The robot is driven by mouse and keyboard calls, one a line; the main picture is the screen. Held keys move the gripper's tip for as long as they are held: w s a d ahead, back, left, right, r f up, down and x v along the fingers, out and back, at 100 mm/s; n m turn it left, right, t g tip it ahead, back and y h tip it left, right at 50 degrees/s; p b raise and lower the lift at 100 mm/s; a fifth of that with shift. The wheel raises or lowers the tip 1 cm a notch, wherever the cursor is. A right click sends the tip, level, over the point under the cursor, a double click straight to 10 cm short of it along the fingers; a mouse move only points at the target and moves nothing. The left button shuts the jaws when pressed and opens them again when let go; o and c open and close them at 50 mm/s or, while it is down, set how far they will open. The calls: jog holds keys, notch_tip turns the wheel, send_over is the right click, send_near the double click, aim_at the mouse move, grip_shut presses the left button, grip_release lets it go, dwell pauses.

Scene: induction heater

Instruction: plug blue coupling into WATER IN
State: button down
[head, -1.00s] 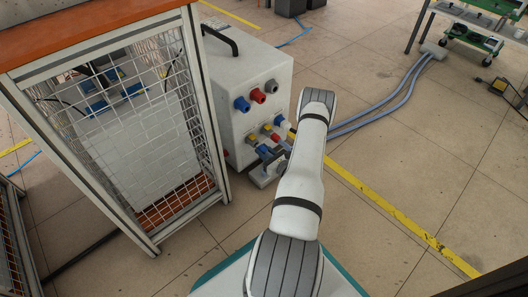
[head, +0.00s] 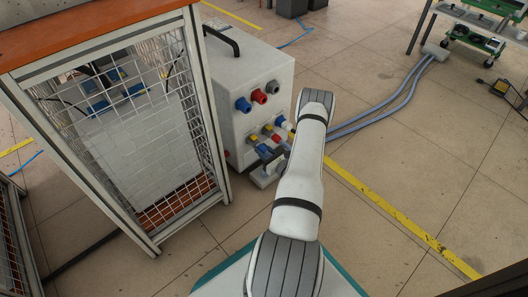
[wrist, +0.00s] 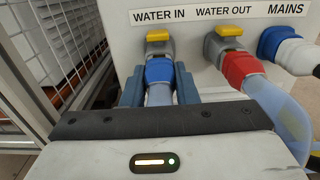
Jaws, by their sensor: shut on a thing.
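The blue coupling (wrist: 159,71) is in the wrist view, with a pale hose running back from it. My gripper (wrist: 159,88) has one finger on each side of it and is shut on it. The coupling's front end is in line with the WATER IN port (wrist: 159,47), under its yellow lever, and appears to meet it; how deep it sits I cannot tell. In the head view the heater (head: 245,95) stands left of my arm, which hides most of the gripper.
A red coupling (wrist: 240,68) sits at WATER OUT, just right, with its hose curving down. A blue and white plug (wrist: 285,46) is at MAINS. A wire-mesh cage (head: 135,130) stands close left. Hoses (head: 385,112) cross the floor at right.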

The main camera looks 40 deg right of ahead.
jog(key=shift+w, duration=0.15)
jog(key=c, duration=1.1)
grip_release()
jog(key=shift+o, duration=0.2)
jog(key=s+p, duration=0.1)
jog(key=s, duration=0.1)
jog(key=s+p, duration=0.1)
jog(key=s, duration=0.2)
jog(key=s+p, duration=0.1)
jog(key=s, duration=0.1)
jog(key=shift+s+d, duration=0.25)
jog(key=shift+d, duration=0.05)
jog(key=shift+s, duration=0.15)
jog(key=shift+s, duration=0.1)
